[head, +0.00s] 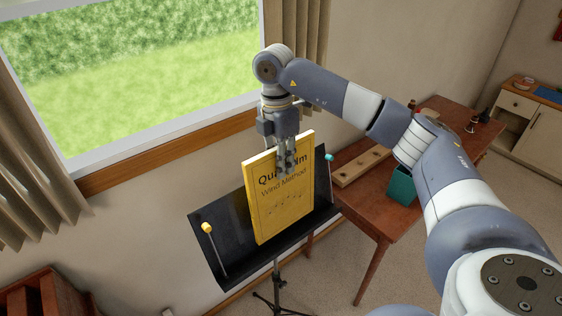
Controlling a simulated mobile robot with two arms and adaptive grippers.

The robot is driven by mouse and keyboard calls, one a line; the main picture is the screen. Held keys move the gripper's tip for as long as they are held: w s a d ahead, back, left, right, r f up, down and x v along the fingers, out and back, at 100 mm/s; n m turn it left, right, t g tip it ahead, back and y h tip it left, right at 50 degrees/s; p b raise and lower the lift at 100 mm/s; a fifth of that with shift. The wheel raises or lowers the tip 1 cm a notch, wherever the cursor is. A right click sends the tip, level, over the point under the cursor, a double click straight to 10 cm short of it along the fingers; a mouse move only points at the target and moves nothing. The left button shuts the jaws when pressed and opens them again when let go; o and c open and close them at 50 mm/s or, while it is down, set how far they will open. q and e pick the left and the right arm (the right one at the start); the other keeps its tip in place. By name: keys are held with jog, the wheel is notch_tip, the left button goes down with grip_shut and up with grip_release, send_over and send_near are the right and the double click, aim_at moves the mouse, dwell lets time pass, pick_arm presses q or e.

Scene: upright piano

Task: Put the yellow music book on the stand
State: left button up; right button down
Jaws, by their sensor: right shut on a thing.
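The yellow music book (282,208) is upright, with its cover and the words "Wind Method" facing me. My right gripper (286,163) is shut on the top edge of the book and covers part of its title. The book is in front of the black music stand (235,232), with its lower edge near the stand's lower part. I cannot tell whether the book touches the stand. My left gripper is not in view.
The stand has a yellow-tipped clip (207,228) at left and a teal-tipped one (329,157) at right. A wooden table (375,212) behind it holds a wooden board (366,164) and a teal box (402,187). A window is at upper left.

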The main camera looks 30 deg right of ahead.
jog(key=shift+w, duration=0.2)
notch_tip(320, 180, down, 3)
jog(key=shift+w+r+b, duration=0.1)
jog(key=shift+b, duration=0.7)
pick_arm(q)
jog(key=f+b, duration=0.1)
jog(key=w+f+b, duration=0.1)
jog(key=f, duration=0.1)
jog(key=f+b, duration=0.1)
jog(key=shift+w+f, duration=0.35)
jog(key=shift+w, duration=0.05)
pick_arm(e)
notch_tip(320, 180, down, 6)
jog(key=shift+r, duration=0.15)
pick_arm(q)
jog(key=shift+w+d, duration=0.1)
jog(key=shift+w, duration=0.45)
